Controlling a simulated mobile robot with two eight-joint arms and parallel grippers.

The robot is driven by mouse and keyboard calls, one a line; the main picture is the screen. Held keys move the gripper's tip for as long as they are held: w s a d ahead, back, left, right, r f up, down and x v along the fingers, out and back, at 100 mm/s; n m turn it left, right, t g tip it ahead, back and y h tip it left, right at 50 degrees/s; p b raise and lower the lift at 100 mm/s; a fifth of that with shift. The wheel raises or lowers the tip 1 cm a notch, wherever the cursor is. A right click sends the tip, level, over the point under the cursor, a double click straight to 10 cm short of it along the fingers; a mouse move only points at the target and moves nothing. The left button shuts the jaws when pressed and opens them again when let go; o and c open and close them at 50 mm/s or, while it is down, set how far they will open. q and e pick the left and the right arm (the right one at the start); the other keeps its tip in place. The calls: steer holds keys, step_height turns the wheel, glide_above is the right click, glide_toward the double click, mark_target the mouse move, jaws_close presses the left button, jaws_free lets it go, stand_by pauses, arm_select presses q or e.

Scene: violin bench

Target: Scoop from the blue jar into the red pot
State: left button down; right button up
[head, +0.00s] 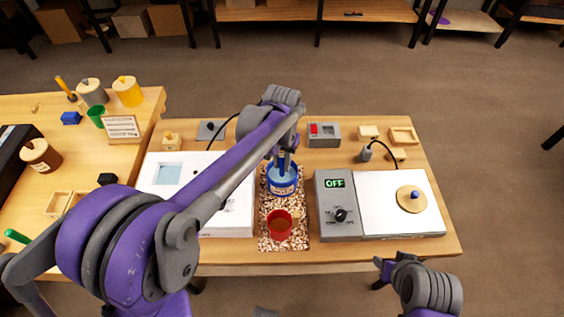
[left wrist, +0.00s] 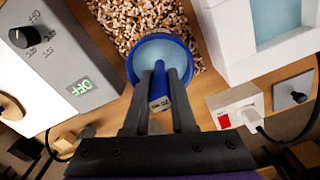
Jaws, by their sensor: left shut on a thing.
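The blue jar (head: 283,185) stands on a speckled mat (head: 267,207) in the middle of the bench, with pale blue contents. It also shows in the left wrist view (left wrist: 137,66). My left gripper (head: 284,158) points down over the jar. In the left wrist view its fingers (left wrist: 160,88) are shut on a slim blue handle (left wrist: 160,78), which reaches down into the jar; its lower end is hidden.
A white hotplate-like device (head: 390,190) with an OFF display is right of the mat. A white box with a blue window (head: 168,174) is left, partly behind my left arm. A grey box with a red switch (head: 324,134) stands behind the jar. Several jars crowd the left table.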

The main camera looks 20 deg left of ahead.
mark_target(282, 155)
arm_select(q)
step_height(282, 155, up, 6)
steer(key=p, duration=0.3)
steer(key=shift+r, duration=0.25)
steer(key=shift+w+r+p, duration=0.1)
steer(key=shift+r+p, duration=1.35)
steer(key=shift+r, duration=1.85)
arm_select(e)
steer(key=w+r, duration=0.4)
steer(key=r, duration=0.4)
steer(key=shift+r+t, duration=0.35)
steer(key=shift+t, duration=0.05)
arm_select(q)
steer(key=shift+f, duration=0.1)
arm_select(e)
steer(key=shift+s, duration=0.1)
steer(key=shift+s, duration=0.1)
